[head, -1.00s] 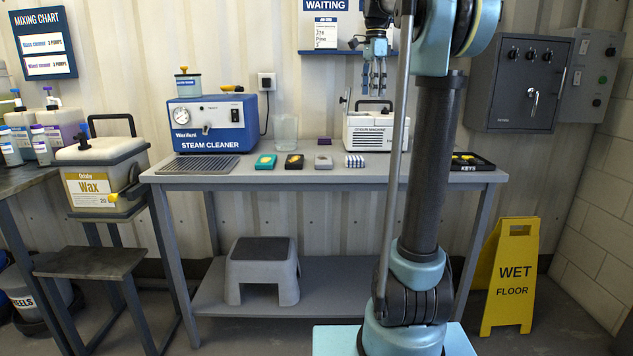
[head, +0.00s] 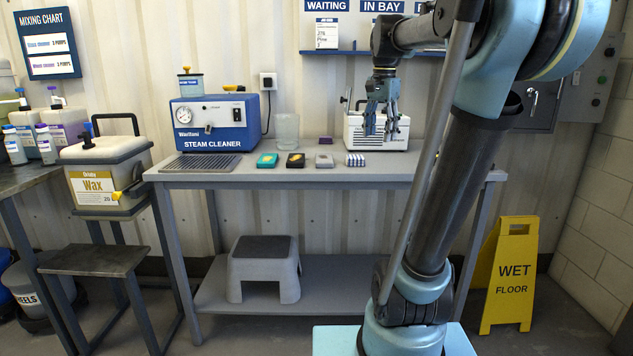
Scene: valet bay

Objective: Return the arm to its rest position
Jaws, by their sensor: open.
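My gripper (head: 381,130) hangs with its fingers pointing down in front of the white machine (head: 362,143) on the workbench (head: 250,177). Its fingers are apart and nothing shows between them. My arm leans to the right from its base, and its upper part crosses the top right of the head view.
On the bench are a blue steam cleaner (head: 212,124), a clear jug (head: 285,127) and several small blocks, one a striped block (head: 355,160). A grey step stool (head: 263,269) is on the lower shelf. A yellow wet-floor sign (head: 509,275) stands right. A wax container (head: 104,170) is left.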

